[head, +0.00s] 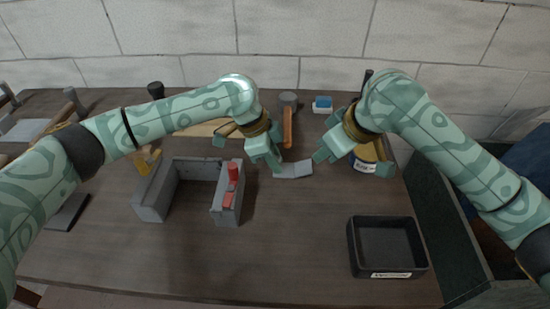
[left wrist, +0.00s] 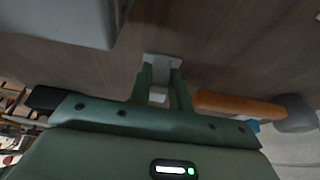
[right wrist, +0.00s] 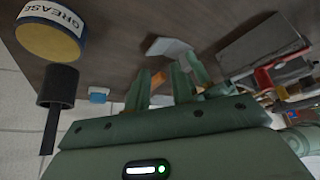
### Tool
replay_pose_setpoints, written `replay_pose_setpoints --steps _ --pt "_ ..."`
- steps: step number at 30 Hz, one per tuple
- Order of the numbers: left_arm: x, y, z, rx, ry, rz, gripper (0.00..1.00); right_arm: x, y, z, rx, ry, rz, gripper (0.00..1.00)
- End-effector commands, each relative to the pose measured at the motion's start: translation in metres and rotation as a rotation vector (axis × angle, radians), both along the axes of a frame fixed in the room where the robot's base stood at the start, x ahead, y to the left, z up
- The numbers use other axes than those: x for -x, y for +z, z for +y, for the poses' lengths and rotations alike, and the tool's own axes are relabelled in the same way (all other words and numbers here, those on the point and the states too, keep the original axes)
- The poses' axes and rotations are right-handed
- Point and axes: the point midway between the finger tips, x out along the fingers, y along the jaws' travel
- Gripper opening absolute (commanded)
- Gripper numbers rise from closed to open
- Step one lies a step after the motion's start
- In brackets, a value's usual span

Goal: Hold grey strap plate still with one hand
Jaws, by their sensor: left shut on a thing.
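The grey strap plate (head: 293,170) is a small bent light-grey piece near the middle of the bench in the head view. My left gripper (head: 276,163) is shut on its left end. In the left wrist view the plate (left wrist: 160,62) sits between the two fingers (left wrist: 160,85), which hide part of it. My right gripper (head: 323,153) is open and empty, just right of the plate and apart from it. In the right wrist view the plate (right wrist: 168,47) lies beyond the spread fingers (right wrist: 162,82).
A grey U-shaped frame (head: 155,195) with red pieces (head: 233,172) stands left. A hammer (head: 288,125) and blue-topped block (head: 322,104) lie behind. A grease tin (head: 363,167) is beside my right gripper. A black tray (head: 387,223) sits front right. The front middle is clear.

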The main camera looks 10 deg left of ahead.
Motion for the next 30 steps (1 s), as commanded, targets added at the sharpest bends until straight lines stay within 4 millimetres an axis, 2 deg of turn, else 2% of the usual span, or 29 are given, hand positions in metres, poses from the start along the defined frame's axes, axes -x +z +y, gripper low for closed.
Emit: replay_pose_setpoints --steps 1,2,5,7,10,13,19,30 --pt "0.000 0.001 0.000 0.001 0.000 -0.001 0.00 0.000 0.003 0.002 -0.002 0.004 -0.005 0.09" --pt "0.000 0.001 0.000 0.001 0.000 -0.001 0.00 0.000 0.006 0.006 -0.005 0.010 -0.010 0.00" --pt "0.000 0.001 0.000 0.001 0.000 -0.001 0.00 0.000 0.023 0.028 -0.028 0.031 -0.024 0.00" --pt "0.000 0.001 0.000 0.001 0.000 -0.001 0.00 -0.007 0.036 0.051 -0.021 0.023 -0.006 0.00" --pt "0.000 0.001 0.000 0.001 0.000 -0.001 0.00 -0.018 0.038 0.064 0.041 -0.043 0.058 0.00" --pt "0.000 0.001 0.000 0.001 0.000 -0.001 0.00 -0.025 0.032 0.063 0.115 -0.122 0.126 0.00" --pt "0.000 0.001 0.000 0.001 0.000 0.000 0.00 -0.032 0.011 0.036 0.228 -0.249 0.201 0.00" --pt "0.000 0.001 0.000 0.001 0.000 0.000 0.00 -0.032 -0.034 0.035 0.229 -0.261 0.201 0.00"
